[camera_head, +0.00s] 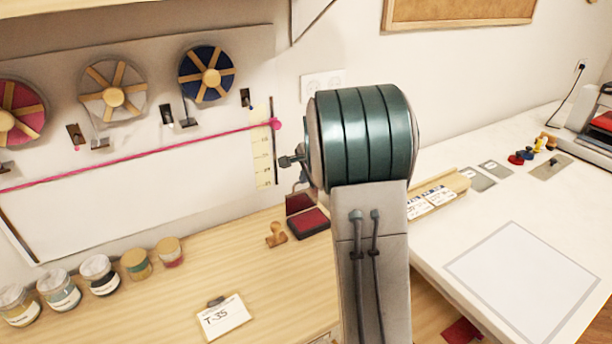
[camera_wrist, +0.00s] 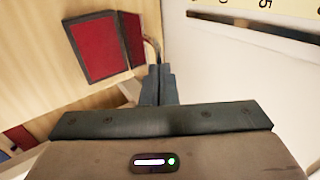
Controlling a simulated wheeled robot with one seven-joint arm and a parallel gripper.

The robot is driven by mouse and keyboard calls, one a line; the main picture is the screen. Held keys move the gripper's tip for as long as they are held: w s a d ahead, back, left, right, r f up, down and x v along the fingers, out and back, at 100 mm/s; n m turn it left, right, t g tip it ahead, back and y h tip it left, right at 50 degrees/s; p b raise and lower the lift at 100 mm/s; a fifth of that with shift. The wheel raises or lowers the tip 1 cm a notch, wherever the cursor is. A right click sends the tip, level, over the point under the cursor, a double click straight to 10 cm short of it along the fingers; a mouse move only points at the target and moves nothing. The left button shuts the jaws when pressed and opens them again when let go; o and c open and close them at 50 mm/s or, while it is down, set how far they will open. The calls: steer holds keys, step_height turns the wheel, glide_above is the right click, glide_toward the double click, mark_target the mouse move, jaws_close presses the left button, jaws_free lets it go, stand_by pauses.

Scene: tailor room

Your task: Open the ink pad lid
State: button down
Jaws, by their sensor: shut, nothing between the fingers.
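The ink pad (camera_head: 309,224) lies on the wooden table in the head view, a dark case with a red pad showing. Its lid (camera_head: 299,203) stands raised at the pad's back edge. In the wrist view the red pad (camera_wrist: 101,48) is at the upper left, and the raised lid (camera_wrist: 131,38) is along its right side. My gripper (camera_wrist: 158,72) is shut and empty, with its fingertips just beyond the lid's outer side. I cannot tell whether they touch it.
A wooden stamp (camera_head: 276,235) stands left of the pad. A label card (camera_head: 223,317) lies nearer the front, and several jars (camera_head: 98,274) line the left. The wall with ribbon spools (camera_head: 206,74) rises close behind. Bare tabletop lies between the jars and the stamp.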

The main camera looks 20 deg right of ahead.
steer(key=p, duration=0.2)
steer(key=w+g+p, duration=0.1)
steer(key=p, duration=0.2)
steer(key=shift+w+a+r, duration=0.15)
steer(key=shift+w+r, duration=0.15)
steer(key=shift+r, duration=0.05)
steer(key=w, duration=0.1)
steer(key=w+f, duration=0.1)
steer(key=w, duration=0.2)
steer(key=shift+w+a+f+p, duration=0.15)
steer(key=shift+w+a+p, duration=0.2)
steer(key=shift+s, duration=0.1)
